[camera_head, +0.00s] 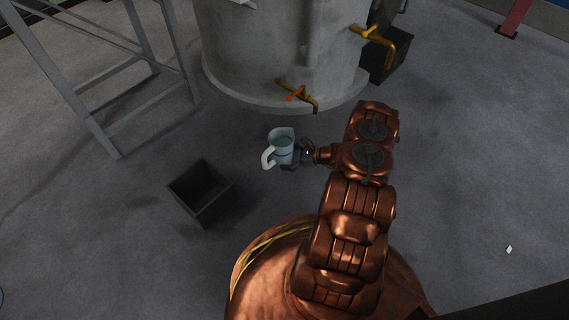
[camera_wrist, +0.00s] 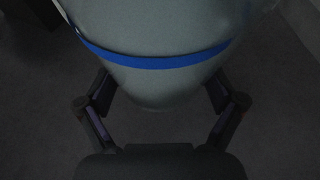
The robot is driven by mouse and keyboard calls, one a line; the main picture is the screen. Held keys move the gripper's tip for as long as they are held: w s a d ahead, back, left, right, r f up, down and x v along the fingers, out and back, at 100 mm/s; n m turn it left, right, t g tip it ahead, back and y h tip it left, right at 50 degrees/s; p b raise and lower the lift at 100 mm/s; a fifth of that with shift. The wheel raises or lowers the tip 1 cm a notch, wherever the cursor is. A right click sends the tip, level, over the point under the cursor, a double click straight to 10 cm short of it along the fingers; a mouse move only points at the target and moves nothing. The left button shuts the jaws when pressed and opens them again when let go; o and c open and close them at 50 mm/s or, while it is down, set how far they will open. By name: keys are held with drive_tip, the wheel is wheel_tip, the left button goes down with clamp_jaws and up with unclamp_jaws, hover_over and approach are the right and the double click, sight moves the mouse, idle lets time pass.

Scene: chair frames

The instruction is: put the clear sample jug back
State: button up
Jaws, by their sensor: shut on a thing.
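The clear sample jug (camera_head: 281,146) is a pale, translucent jug with a light handle on its left side. It appears upright, in front of the large grey tank. In the wrist view the jug (camera_wrist: 160,75) fills the upper middle and carries a blue band. My gripper (camera_head: 297,153) is at the jug's right side and shut on it. In the wrist view my gripper's fingers (camera_wrist: 160,100) lie on both sides of the jug's body. Their tips are partly hidden by it.
A dark open box (camera_head: 202,191) stands on the floor left of the jug. A grey metal frame (camera_head: 105,75) stands at upper left. The floor at right is mostly clear.

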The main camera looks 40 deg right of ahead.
drive_tip(key=shift+w+a, duration=0.2)
drive_tip(key=shift+w, duration=0.1)
drive_tip(key=shift+w+a+f+b, duration=0.15)
drive_tip(key=shift+w+f+b, duration=0.1)
drive_tip(key=shift+b, duration=0.1)
wheel_tip(320, 180, down, 3)
drive_tip(key=shift+f+b, duration=0.1)
drive_tip(key=shift+b, duration=1)
drive_tip(key=o, duration=1.5)
drive_tip(key=shift+c, duration=0.2)
